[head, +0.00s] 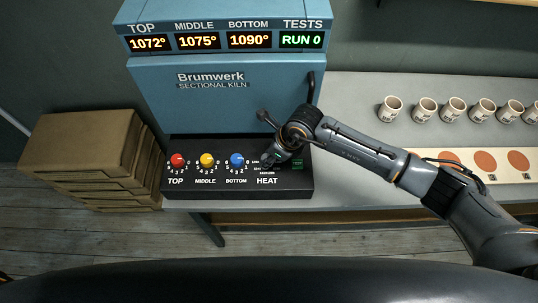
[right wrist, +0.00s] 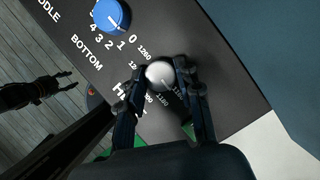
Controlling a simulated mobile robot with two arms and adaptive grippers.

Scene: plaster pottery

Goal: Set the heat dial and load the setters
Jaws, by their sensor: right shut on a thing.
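The heat dial (right wrist: 157,73) is a pale grey round knob beside the HEAT lettering in the right wrist view. My right gripper (right wrist: 162,72) is shut on it, one finger on each side. In the head view the right gripper (head: 269,157) is at the HEAT part of the black control panel (head: 240,186) and hides most of the dial. Its exact setting is too small to read. My left gripper (right wrist: 71,82) shows only in the right wrist view, open and empty over the floor. I cannot tell which objects are the setters.
The blue kiln (head: 220,105) stands behind the panel, reading 1072, 1075, 1090 and RUN 0. Red (head: 177,160), yellow (head: 207,160) and blue (head: 237,160) knobs are on the panel. Several white cups (head: 424,108) line the table. Brown boxes (head: 83,145) stand left.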

